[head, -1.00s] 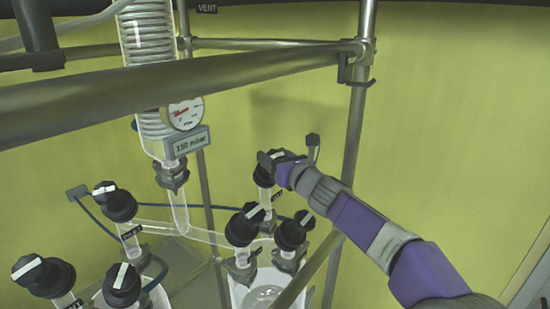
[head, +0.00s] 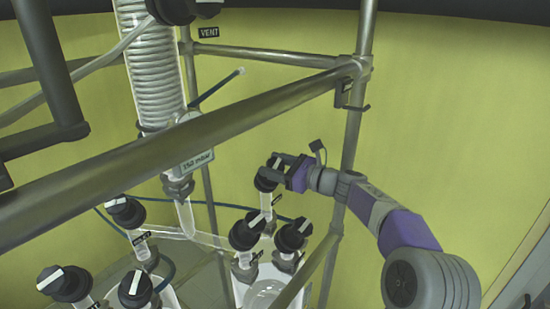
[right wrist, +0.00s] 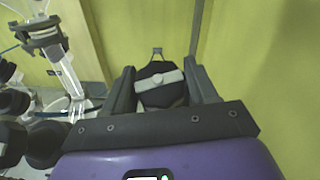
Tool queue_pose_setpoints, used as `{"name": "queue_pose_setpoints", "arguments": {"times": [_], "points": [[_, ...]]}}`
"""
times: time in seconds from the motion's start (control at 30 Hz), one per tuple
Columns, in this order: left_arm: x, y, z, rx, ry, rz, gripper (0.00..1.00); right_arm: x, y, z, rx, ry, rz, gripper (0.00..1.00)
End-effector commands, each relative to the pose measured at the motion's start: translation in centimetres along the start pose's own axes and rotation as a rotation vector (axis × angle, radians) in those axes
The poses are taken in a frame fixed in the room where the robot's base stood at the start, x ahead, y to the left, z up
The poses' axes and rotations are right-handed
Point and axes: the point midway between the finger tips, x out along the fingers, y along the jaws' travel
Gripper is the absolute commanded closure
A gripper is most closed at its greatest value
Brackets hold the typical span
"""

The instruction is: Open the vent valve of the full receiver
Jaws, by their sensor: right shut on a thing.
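A black valve knob (head: 265,183) with a white bar tops a glass neck at the back of the right glass vessel (head: 238,288). My right gripper (head: 271,170) is shut on this knob from the right. In the right wrist view the knob (right wrist: 158,92) sits between the two fingers (right wrist: 160,88), its white bar slightly tilted. Two similar knobs stand in front of it, a left one (head: 245,232) and a right one (head: 293,233). I cannot tell the liquid level in the vessels. My left gripper is not in view.
A thick metal rail (head: 230,105) crosses in front of the glassware, and an upright post (head: 357,115) stands behind my right arm. A coiled condenser (head: 155,75) hangs at left above a "150 mbar" sign (head: 198,161). Several more knobs (head: 125,213) stand at lower left.

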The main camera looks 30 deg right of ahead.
Motion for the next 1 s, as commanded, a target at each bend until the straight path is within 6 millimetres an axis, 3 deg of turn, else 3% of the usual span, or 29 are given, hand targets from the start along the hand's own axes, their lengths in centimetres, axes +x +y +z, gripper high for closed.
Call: {"name": "queue_pose_setpoints", "arguments": {"times": [0.3, 0.83, 0.87, 0.97, 1.0], "points": [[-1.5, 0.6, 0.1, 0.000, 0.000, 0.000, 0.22, 0.0, 0.0, 0.0, -0.062, 0.000, 0.107, 0.73], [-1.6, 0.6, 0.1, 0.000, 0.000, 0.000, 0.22, 0.0, 0.1, 0.0, -0.073, -0.001, 0.127, 0.73], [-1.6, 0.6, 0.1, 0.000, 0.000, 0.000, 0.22, 0.0, 0.1, 0.0, -0.073, -0.001, 0.127, 0.38], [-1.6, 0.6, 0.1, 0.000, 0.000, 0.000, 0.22, 0.0, 0.1, 0.0, -0.072, -0.001, 0.126, 0.23], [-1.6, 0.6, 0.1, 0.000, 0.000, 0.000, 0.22, 0.0, 0.1, 0.0, -0.072, -0.001, 0.126, 0.22]]}}
